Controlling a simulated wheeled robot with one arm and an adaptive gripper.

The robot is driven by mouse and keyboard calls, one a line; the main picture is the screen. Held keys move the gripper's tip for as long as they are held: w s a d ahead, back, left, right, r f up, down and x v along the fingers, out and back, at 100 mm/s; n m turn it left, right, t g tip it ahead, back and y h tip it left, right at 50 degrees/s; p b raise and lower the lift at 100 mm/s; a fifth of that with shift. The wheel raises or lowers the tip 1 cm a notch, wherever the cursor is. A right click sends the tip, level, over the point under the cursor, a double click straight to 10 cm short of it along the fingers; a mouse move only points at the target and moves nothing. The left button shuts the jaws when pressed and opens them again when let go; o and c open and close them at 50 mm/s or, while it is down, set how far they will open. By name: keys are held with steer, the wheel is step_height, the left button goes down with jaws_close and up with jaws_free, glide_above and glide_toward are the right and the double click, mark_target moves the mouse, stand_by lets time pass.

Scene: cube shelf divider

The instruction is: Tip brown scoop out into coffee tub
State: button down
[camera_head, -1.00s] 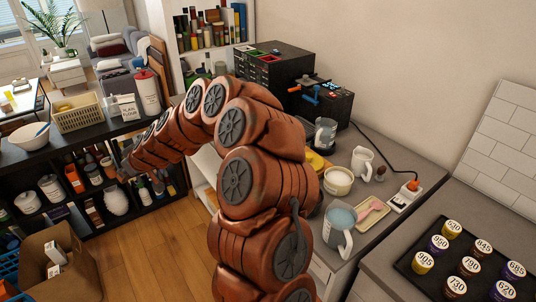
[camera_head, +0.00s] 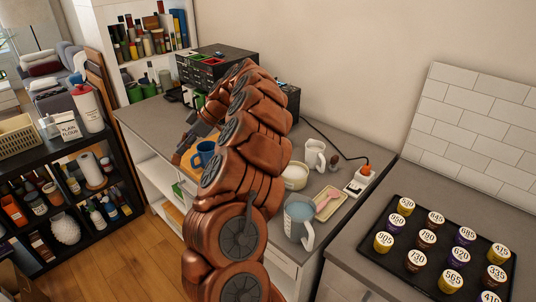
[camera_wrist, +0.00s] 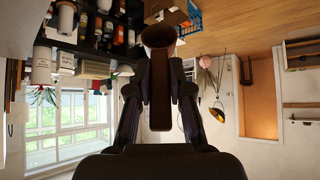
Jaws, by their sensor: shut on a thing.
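In the wrist view, my gripper (camera_wrist: 160,82) is shut on the brown scoop (camera_wrist: 158,38). One finger lies on each side of its long handle, and the round bowl points away from my wrist. I cannot tell whether the bowl holds anything. In the head view, my gripper (camera_head: 188,143) shows only as small dark parts at the end of my arm, left of the blue mug, and the scoop cannot be made out. I cannot identify a coffee tub for certain in either view.
A blue mug (camera_head: 203,154) is near my arm's end. A glass jug (camera_head: 299,219), white pitcher (camera_head: 315,154), white bowl (camera_head: 295,176) and pink scoop (camera_head: 328,200) are on the grey counter right of my arm. Canisters stand on the black shelf (camera_head: 68,143) at left.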

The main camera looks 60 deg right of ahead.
steer(key=s+d+n+g+b, duration=0.1)
steer(key=s+d, duration=0.3)
steer(key=s, duration=0.9)
steer(key=s+d+g, duration=0.1)
steer(key=s+d, duration=0.3)
steer(key=s, duration=0.9)
steer(key=w+a+f+g+h+b, duration=0.2)
steer(key=w+a+g+h+b, duration=0.1)
steer(key=g+h, duration=0.4)
steer(key=w+a+f+g+h+b, duration=0.2)
steer(key=w+a+g+h+b, duration=0.1)
steer(key=g+h+b, duration=0.3)
steer(key=shift+w+g+h, duration=0.45)
steer(key=shift+g+h, duration=0.35)
steer(key=shift+g, duration=0.1)
